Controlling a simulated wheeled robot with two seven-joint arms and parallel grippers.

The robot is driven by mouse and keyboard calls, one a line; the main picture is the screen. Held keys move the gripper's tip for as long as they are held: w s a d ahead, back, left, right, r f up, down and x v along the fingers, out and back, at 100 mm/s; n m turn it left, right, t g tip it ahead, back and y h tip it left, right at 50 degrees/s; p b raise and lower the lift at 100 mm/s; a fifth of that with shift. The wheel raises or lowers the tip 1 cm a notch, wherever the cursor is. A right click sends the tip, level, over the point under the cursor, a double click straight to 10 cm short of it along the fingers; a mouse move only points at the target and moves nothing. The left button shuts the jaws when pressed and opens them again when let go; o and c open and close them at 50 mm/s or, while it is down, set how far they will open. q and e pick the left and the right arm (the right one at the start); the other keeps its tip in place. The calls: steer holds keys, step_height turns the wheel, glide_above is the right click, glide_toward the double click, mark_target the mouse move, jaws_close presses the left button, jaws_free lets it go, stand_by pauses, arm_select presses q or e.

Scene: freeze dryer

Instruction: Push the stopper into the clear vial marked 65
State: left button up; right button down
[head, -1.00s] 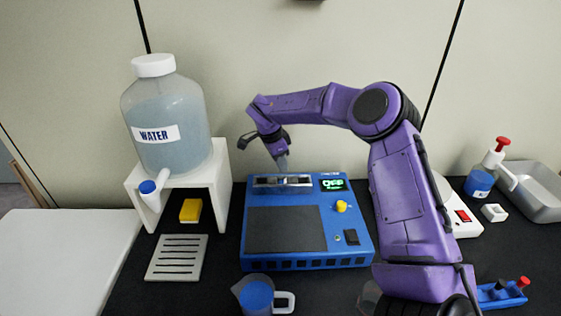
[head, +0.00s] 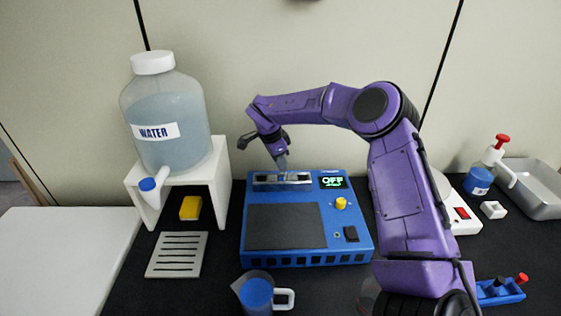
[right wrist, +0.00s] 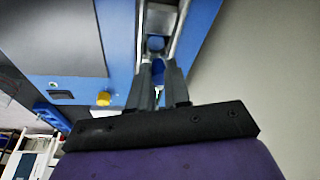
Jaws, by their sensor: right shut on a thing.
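My right gripper (head: 282,161) points down into the clear-walled slot (head: 262,180) at the back of the blue freeze dryer (head: 258,262). In the right wrist view, the two grey fingers (right wrist: 158,78) are closed around a small blue piece (right wrist: 158,70), which looks like a stopper. Another rounded blue piece (right wrist: 156,44) sits in the slot just beyond the fingertips. The clear vial cannot be made out, and no mark 65 is readable. How far the held piece is seated is hidden by the fingers. My left gripper is not in view.
A water jug (head: 165,110) stands on a white stand (head: 222,175) at left, with a yellow sponge (head: 190,208) beneath. A measuring jug (head: 257,293) is in front of the dryer. A yellow knob (head: 340,203) is beside the slot, below a display reading OFF (head: 333,182).

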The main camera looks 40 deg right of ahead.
steer(key=shift+c, duration=2.2)
jaws_free()
steer(key=shift+r, duration=0.1)
step_height(320, 180, up, 5)
steer(key=p, duration=0.5)
jaws_close()
